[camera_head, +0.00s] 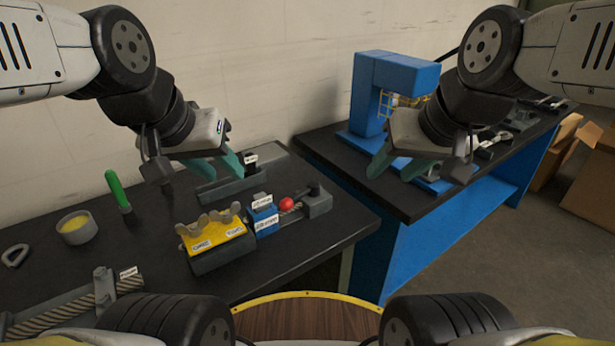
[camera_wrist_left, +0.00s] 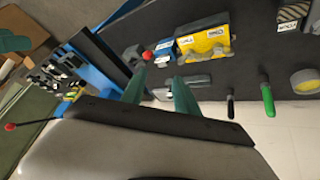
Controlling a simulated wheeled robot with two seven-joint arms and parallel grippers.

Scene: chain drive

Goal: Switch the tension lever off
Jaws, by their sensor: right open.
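A red ball knob (camera_head: 286,204), which may be the tension lever, sits beside a small blue block (camera_head: 263,217) with white labels too small to read. A grey block (camera_head: 319,204) with a dark knob is just right of it. The red knob also shows in the left wrist view (camera_wrist_left: 147,56). My left gripper (camera_head: 222,166) is open and empty, behind and left of the knob, over a grey rail fixture (camera_head: 225,187) with a labelled black piece. In the left wrist view its fingers (camera_wrist_left: 160,92) are apart. My right gripper (camera_head: 397,167) is open by the blue bench, away from the knob.
A yellow-topped holder (camera_head: 217,241) stands in front of the rail fixture. A blue press (camera_head: 390,75) stands on the right bench. The black tabletop's front middle is clear.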

